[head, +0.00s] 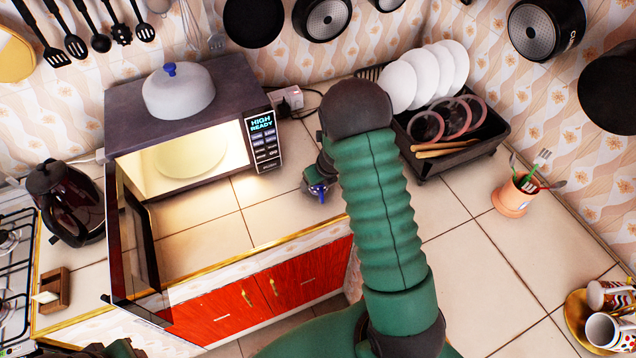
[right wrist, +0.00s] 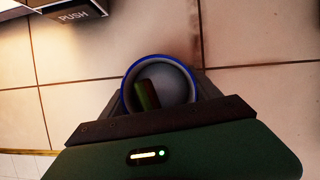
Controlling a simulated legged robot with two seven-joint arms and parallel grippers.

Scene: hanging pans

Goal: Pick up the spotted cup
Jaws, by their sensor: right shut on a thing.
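My right gripper (head: 319,180) is over the counter in front of the microwave, partly hidden by my arm. In the right wrist view its fingers (right wrist: 160,92) are shut on a blue-rimmed cup (right wrist: 176,76), whose pale interior faces the camera. A little of the cup's blue shows in the head view (head: 318,189). Its outer side is hidden, so I cannot tell whether it is spotted. A white cup with coloured spots (head: 603,332) is at the lower right corner of the head view, by a yellow plate (head: 576,314).
The microwave (head: 190,95) stands open, its door (head: 138,240) swung out over the counter edge. A black dish rack (head: 480,150) holds plates and stands right of my arm. A utensil pot (head: 511,199) stands further right. Tiles between are clear.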

